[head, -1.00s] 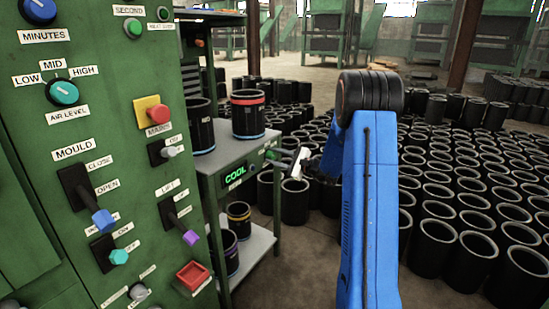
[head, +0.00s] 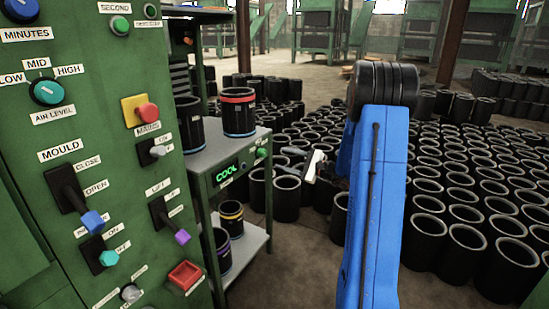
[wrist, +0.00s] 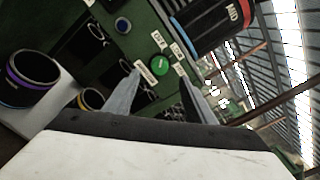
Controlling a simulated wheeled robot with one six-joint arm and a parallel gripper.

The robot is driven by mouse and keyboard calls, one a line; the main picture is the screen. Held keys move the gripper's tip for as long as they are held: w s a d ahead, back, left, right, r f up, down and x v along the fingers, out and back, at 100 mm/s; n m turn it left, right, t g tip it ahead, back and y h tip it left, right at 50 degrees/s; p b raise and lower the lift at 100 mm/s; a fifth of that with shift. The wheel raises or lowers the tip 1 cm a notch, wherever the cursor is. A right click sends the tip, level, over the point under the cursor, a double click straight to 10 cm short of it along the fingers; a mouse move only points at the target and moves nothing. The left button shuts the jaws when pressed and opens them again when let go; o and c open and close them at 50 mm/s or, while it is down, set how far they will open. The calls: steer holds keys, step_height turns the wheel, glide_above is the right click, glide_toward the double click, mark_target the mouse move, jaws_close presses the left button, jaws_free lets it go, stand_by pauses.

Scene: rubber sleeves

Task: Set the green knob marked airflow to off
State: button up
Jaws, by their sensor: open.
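A small round green knob (head: 262,153) sits on the front of the grey-green cooling stand, right of its lit COOL display (head: 227,173). In the wrist view the green knob (wrist: 160,64) is close to the picture's middle, with small white labels beside it, too blurred to read surely. My gripper (head: 287,153) is to the right of the knob in the head view, its fingers pointing left towards the stand. In the wrist view my gripper (wrist: 160,73) has its two fingers apart and empty, with the knob showing between the tips. I see no contact.
A large green panel (head: 130,75) with several knobs, levers and a teal air level knob (head: 47,92) stands at left. Black sleeves, one with a red band (head: 238,112), stand on the stand (head: 205,155). Many black sleeves (head: 470,200) cover the floor at right.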

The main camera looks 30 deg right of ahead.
steer(key=v, duration=0.7)
steer(key=shift+s+d, duration=0.15)
steer(key=shift+s, duration=0.1)
steer(key=s+a+r+n+g, duration=0.1)
steer(key=s+a+n+g, duration=0.35)
steer(key=a, duration=0.45)
steer(key=s+a+r+n+g+y, duration=0.1)
steer(key=s+a+n+g, duration=0.2)
steer(key=s+a, duration=0.5)
steer(key=s+a+r+n+g, duration=0.2)
steer(key=s+a+n+g, duration=0.1)
steer(key=a, duration=0.8)
steer(key=s+a+f+n+g+h, duration=0.1)
steer(key=s+a+n+h, duration=0.15)
steer(key=s, duration=0.45)
steer(key=s+a+f+n+g+h, duration=0.1)
steer(key=s+a+n+g+h, duration=0.15)
steer(key=s, duration=0.45)
steer(key=s+d+n+t+h, duration=0.3)
steer(key=s+d+n+h, duration=0.1)
steer(key=s, duration=0.5)
steer(key=shift+d+r+n+h, duration=0.2)
steer(key=shift+r+n+h, duration=0.3)
steer(key=shift+n, duration=0.15)
